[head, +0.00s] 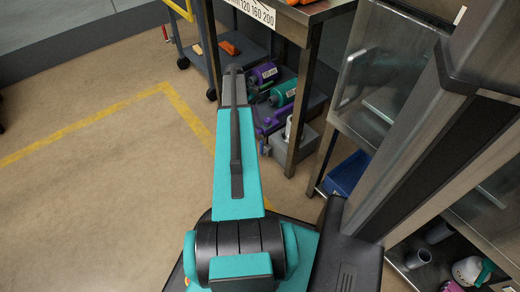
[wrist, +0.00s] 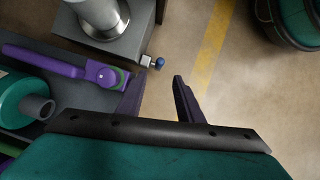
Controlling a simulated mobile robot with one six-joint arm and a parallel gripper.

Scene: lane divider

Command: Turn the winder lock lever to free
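My gripper (wrist: 159,82) shows in the wrist view with its two dark fingers apart and nothing between them. Just beyond the fingertips, a small pale metal block with a blue knob (wrist: 160,62) sticks out from the side of a grey box (wrist: 140,32); it looks like a small lever. The knob is apart from both fingers. Left of the fingers lies a purple arm (wrist: 55,62) with a green round end, beside a teal roll (wrist: 22,100). I cannot tell for certain which part is the lock lever. In the head view, my arm hides the gripper.
In the head view, purple and teal rolls (head: 284,94) sit low under a bench, behind a metal leg (head: 302,100). A wheeled cart (head: 236,45) stands behind. A metal cabinet (head: 400,80) stands to the right. Open floor (head: 100,190) with a yellow line lies left.

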